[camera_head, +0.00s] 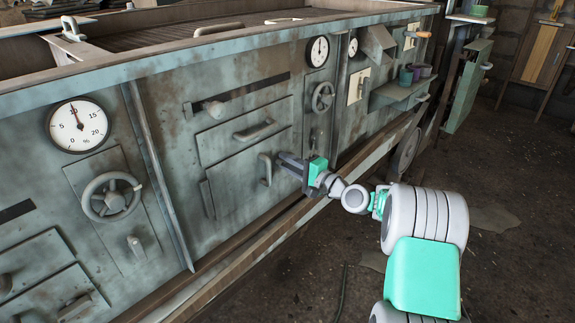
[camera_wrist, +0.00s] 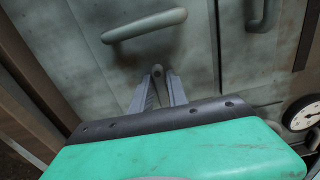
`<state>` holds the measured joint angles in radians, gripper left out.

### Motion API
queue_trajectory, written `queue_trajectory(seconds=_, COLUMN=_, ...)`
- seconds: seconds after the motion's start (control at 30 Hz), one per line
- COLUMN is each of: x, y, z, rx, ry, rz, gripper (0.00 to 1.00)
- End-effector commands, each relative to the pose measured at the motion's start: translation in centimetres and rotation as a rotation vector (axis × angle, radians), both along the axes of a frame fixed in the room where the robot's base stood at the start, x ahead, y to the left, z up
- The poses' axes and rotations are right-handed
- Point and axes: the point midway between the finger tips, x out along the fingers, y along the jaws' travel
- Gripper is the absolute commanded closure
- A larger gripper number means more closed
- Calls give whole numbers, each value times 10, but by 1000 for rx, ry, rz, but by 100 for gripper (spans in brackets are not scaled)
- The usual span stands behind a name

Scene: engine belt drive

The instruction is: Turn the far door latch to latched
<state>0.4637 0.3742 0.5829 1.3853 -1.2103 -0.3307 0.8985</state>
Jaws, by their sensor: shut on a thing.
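My gripper (camera_head: 282,158) reaches the front of the grey-green machine, just right of an upright door handle (camera_head: 266,170) on the lower door (camera_head: 232,185). In the wrist view, my gripper (camera_wrist: 157,82) has its fingers close together around a small grey piece, the far door latch (camera_wrist: 157,70). Only the latch's rounded end shows between the fingertips, so its exact turn angle cannot be told. My gripper hides it in the camera_head view. The door handle lies across the top of the wrist view (camera_wrist: 145,25), apart from the fingers.
A drawer handle (camera_head: 255,130) sits above the door, and a handwheel (camera_head: 323,97) and gauge (camera_head: 317,52) up to the right. A wooden rail (camera_head: 240,262) runs along the machine's lower front. A shelf with cups (camera_head: 400,92) juts out farther right. The floor (camera_head: 310,285) in front shows open room.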

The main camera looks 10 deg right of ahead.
Motion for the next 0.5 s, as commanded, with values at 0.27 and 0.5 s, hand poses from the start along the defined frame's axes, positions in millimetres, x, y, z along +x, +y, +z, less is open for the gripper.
queue_trajectory(seconds=0.27, x=0, y=0, z=-1, rx=-32, ry=-22, rz=0, gripper=100)
queue_trajectory(seconds=0.5, x=0, y=0, z=-1, rx=-33, ry=-23, rz=0, gripper=100)
